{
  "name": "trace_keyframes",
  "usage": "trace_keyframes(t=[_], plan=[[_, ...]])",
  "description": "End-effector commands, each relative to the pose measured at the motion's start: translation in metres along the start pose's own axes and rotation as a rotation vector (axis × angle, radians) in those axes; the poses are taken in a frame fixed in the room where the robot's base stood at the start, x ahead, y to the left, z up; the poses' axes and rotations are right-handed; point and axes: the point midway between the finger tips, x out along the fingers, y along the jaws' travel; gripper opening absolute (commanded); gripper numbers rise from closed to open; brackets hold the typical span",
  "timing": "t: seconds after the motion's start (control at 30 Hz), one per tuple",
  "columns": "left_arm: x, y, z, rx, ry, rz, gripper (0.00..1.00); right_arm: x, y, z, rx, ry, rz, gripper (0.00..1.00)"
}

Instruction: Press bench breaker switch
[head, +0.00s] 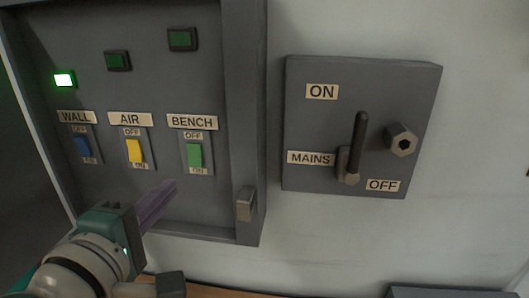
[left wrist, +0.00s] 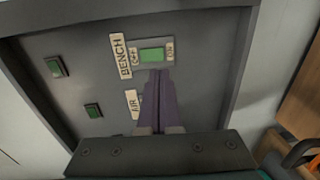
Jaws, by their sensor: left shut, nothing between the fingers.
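The green BENCH breaker switch (head: 194,155) is on the grey breaker panel (head: 205,90), with an OFF label above it and an ON label below. It also shows in the left wrist view (left wrist: 152,55). My left gripper (head: 172,184) is shut and empty, its purple fingers pointing at the panel. In the head view its tips are below and left of the BENCH switch. In the left wrist view the fingertips (left wrist: 159,72) lie just beside the switch's edge; I cannot tell if they touch. The BENCH indicator (head: 182,39) is dark. My right gripper is out of view.
The blue WALL switch (head: 82,147) and yellow AIR switch (head: 134,150) sit left of BENCH. The WALL indicator (head: 64,80) glows green; the AIR indicator (head: 118,60) is dark. A raised frame with a latch (head: 246,204) borders the panel. The MAINS lever (head: 357,145) is further right.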

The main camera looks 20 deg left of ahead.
Motion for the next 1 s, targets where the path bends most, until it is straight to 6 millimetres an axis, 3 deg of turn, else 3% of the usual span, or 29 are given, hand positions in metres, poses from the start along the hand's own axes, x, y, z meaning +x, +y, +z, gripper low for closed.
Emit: trace_keyframes(t=[0.2,0.4,0.87,1.0], plan=[[0.046,0.000,-0.001,0.000,0.001,0.002,0.00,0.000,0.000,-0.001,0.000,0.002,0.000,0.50],[0.072,-0.001,0.000,-0.001,0.000,0.001,0.00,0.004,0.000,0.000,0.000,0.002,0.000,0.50],[0.079,-0.001,0.000,0.000,0.000,0.000,0.00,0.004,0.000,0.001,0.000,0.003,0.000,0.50],[0.082,-0.006,0.000,0.000,0.000,0.017,0.00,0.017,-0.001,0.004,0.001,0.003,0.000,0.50]])
